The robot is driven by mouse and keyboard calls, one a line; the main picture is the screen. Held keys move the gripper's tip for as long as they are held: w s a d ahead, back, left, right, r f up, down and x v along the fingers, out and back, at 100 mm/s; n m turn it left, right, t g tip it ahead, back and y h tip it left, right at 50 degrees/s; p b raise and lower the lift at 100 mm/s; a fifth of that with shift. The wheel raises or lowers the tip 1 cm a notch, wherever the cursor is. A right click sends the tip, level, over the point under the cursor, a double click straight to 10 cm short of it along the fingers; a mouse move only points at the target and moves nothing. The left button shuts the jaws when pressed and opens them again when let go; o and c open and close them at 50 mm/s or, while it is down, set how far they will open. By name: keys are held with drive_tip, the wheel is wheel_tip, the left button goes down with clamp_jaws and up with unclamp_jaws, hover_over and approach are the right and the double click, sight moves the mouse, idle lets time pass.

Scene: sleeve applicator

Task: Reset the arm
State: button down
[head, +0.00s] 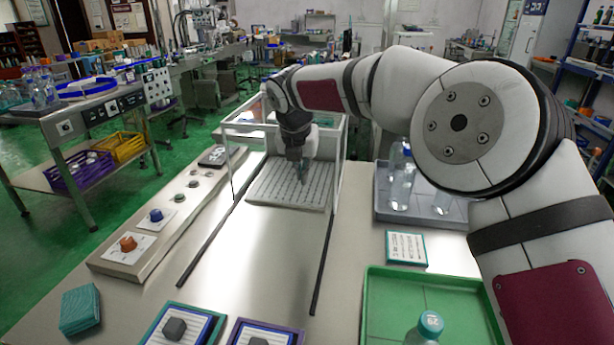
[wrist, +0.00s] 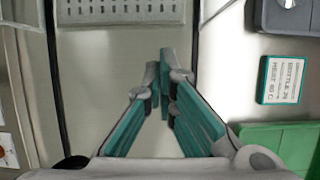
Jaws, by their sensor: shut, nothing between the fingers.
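My arm reaches from the right side of the head view to the middle. My gripper (head: 302,172) points down in front of the clear-walled box, over its perforated grey plate (head: 262,190) as seen from the head. In the wrist view my gripper (wrist: 165,62) has its teal fingers closed together at the tips, with nothing between them. Below the fingers there is bare metal table, and the perforated plate (wrist: 120,12) lies beyond the tips. How high the gripper is above the table I cannot tell exactly.
A control strip with an orange knob (head: 128,243) and a blue knob (head: 156,215) runs along the left. A grey tray (head: 385,212) with clear bottles (head: 402,180) stands right, with a label card (head: 406,248) before it. A green tray (head: 385,290) holds a teal-capped bottle (head: 428,328). The table's middle is clear.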

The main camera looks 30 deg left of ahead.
drive_tip(key=v, duration=0.7)
drive_tip(key=s+d+r+m+h+p, duration=0.1)
drive_tip(key=s+d+r+m, duration=0.35)
drive_tip(key=d, duration=0.65)
drive_tip(key=s+d+r+m+p, duration=0.2)
drive_tip(key=d+r+m, duration=0.4)
drive_tip(key=d, duration=0.4)
drive_tip(key=s+d+r+m+h+p, duration=0.1)
drive_tip(key=s+d+r+m, duration=0.25)
drive_tip(key=d+m, duration=0.55)
drive_tip(key=s+d+m+p, duration=0.2)
drive_tip(key=s+d+m, duration=0.7)
drive_tip(key=s+d, duration=0.45)
drive_tip(key=s+d+f+m+p, duration=0.2)
drive_tip(key=s+d+f+m, duration=0.2)
drive_tip(key=s+d+m, duration=0.3)
drive_tip(key=s+m, duration=0.3)
drive_tip(key=s, duration=0.1)
drive_tip(key=shift+d+m+y, duration=0.25)
drive_tip(key=shift+m+y, duration=0.1)
drive_tip(key=shift+y, duration=0.05)
drive_tip(key=shift+s+f, duration=0.1)
drive_tip(key=shift+f, duration=0.05)
